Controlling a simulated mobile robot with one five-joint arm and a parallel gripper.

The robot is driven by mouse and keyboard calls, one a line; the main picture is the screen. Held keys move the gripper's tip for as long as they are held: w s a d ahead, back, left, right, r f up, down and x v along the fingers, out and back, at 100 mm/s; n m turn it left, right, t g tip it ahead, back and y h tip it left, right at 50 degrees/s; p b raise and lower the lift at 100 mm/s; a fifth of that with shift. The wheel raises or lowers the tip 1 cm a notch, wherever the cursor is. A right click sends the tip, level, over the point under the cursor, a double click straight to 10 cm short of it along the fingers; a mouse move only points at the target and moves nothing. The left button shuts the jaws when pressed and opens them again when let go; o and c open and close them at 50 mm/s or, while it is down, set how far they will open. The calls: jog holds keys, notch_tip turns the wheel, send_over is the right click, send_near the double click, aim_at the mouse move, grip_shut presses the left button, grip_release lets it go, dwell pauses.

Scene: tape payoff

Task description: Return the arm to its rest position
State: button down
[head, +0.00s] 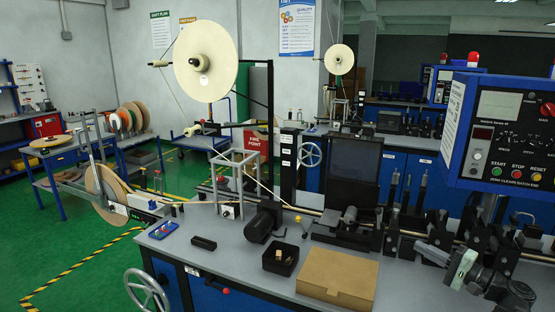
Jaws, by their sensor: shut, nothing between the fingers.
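A large cream reel (222,62) is mounted above the bench at the back left. A tan reel (98,190) hangs at the bench's left end. A thin tape runs from the reels through a metal frame (236,185).
A blue control panel (505,130) overhangs the right. Green floor (70,265) at left is free.

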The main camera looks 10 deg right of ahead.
jog(key=w+a+n+g+y+p, duration=0.15)
jog(key=w+a, duration=0.25)
jog(key=a, duration=0.4)
jog(key=w+a+n+g+y, duration=0.2)
jog(key=w+a, duration=0.2)
jog(key=a, duration=0.5)
jog(key=w+a+f+n+g+p, duration=0.1)
jog(key=a+f+n+g, duration=0.2)
jog(key=a, duration=0.7)
jog(key=a+f+n+g+p, duration=0.1)
jog(key=a+f+g, duration=0.3)
jog(key=a, duration=0.6)
jog(key=s+a+f+n+g+h+p, duration=0.2)
jog(key=s+a+f+n+g+h, duration=0.45)
jog(key=a+f, duration=0.4)
jog(key=s+d+f+m+h, duration=0.1)
jog(key=d+f+h, duration=0.1)
jog(key=d+h, duration=0.4)
jog(key=d, duration=0.4)
jog(key=shift+s+f+t, duration=0.15)
jog(key=shift+s+t, duration=0.05)
jog(key=shift+t, duration=0.2)
